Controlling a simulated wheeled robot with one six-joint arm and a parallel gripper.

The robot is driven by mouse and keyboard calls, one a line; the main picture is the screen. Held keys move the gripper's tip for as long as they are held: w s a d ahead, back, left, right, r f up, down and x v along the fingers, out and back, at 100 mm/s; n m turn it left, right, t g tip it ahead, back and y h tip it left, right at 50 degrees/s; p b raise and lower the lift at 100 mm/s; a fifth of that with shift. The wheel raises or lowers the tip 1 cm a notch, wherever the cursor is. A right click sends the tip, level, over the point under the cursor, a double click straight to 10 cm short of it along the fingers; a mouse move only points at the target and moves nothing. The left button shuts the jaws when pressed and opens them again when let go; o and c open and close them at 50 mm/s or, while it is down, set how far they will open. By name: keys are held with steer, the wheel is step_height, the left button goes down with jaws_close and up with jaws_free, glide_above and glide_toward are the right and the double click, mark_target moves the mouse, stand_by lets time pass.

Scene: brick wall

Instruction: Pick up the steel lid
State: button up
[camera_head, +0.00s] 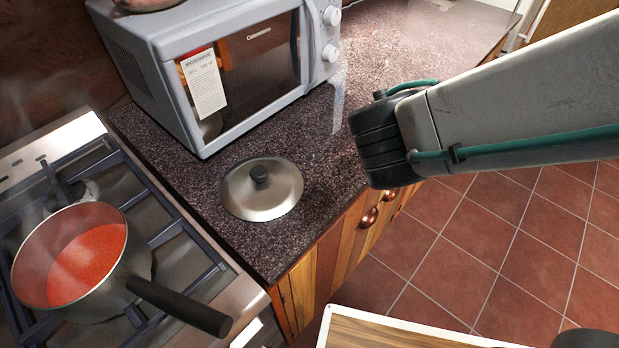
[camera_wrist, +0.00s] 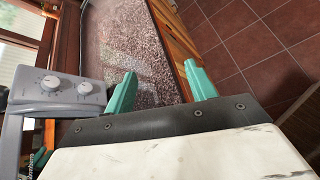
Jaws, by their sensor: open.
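The steel lid (camera_head: 277,192) lies flat on the dark speckled counter (camera_head: 225,235), in front of the microwave. It is round and shiny, with a black knob on top. My gripper's green fingers (camera_wrist: 162,90) are spread apart in the wrist view, with nothing between them. They point toward the counter's edge, and the lid is not visible in that view. In the head view my arm comes in from the right, and the gripper's fingers do not show there. My arm's dark wrist joint is to the right of the lid and apart from it.
A grey microwave (camera_head: 180,95) stands behind the lid; its knobs show in the wrist view (camera_wrist: 60,88). At left, a pot (camera_head: 140,262) of red sauce sits on the gas stove (camera_head: 185,215), its black handle pointing toward the counter's front. Counter right of the lid is clear.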

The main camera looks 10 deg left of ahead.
steer(key=s+a+f+n+t+y, duration=0.1)
steer(key=s+a+f+n+y, duration=0.2)
steer(key=a, duration=0.4)
steer(key=s+a+f+n+t+y, duration=0.1)
steer(key=a+n+y, duration=0.1)
steer(key=a+n, duration=0.45)
steer(key=n+g+y, duration=0.2)
steer(key=n+y, duration=0.3)
steer(key=n, duration=0.2)
glide_toward(259, 173)
steer(key=shift+m, duration=0.25)
steer(key=x, duration=0.5)
steer(key=shift+w+d, duration=0.1)
steer(key=shift+d, duration=0.15)
steer(key=x, duration=0.6)
steer(key=shift+a+f, duration=0.15)
steer(key=shift+a, duration=0.25)
steer(key=shift+w+a+f, duration=0.2)
steer(key=shift+w, duration=0.25)
steer(key=c, duration=1.2)
